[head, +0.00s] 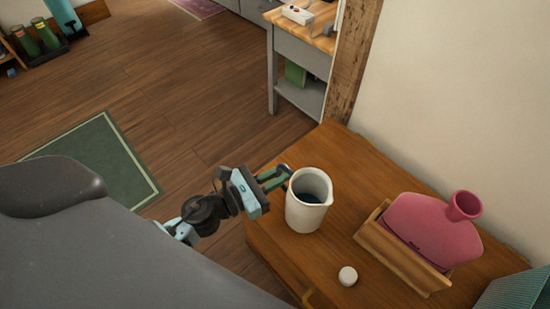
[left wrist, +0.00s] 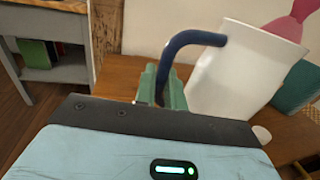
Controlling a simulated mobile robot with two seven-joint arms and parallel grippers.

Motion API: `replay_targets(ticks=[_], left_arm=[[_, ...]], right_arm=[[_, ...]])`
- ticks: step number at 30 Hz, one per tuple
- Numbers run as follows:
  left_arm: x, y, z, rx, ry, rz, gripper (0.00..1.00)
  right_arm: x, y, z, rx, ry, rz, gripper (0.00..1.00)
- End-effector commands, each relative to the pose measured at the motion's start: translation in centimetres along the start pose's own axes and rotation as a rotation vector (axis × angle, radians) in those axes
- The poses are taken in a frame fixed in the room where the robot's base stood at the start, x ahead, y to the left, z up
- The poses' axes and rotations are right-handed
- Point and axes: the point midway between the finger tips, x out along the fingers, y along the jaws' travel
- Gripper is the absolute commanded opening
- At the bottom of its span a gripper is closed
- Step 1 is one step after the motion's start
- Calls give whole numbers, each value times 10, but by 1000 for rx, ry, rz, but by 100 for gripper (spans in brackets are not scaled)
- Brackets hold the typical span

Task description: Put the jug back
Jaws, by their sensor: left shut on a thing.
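The white jug (head: 308,205) with a dark blue handle is at the left part of the wooden cabinet top, its spout pointing right. The head view looks into its dark inside. My left gripper (head: 274,178) is shut on the jug's handle from the left. In the left wrist view the jug (left wrist: 232,75) looks tilted, and the blue handle (left wrist: 185,42) runs down between the green fingers (left wrist: 162,88). I cannot tell whether the jug's base touches the wood. My right gripper is not in view.
A pink hot-water bottle (head: 432,232) lies in a wooden holder (head: 395,255) to the jug's right. A small white round object (head: 348,276) is in front, and a teal ribbed item (head: 515,290) at the corner. A wall bounds the right side. Bare wood (head: 350,165) lies behind the jug.

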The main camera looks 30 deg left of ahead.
Motion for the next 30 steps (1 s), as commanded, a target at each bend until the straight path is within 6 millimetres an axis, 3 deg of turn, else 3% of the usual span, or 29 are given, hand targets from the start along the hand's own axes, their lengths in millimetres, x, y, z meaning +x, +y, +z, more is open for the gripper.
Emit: replay_targets(ticks=[6, 12, 22, 30], left_arm=[[18, 46, -3, 0, -3, 1, 0], [28, 74, -6, -1, -3, 0, 0], [31, 81, -8, -3, -3, 1, 0], [31, 81, -39, -6, -2, 1, 0]], right_arm=[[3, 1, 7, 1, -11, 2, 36], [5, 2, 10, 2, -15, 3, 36], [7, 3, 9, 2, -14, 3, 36], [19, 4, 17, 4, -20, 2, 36]])
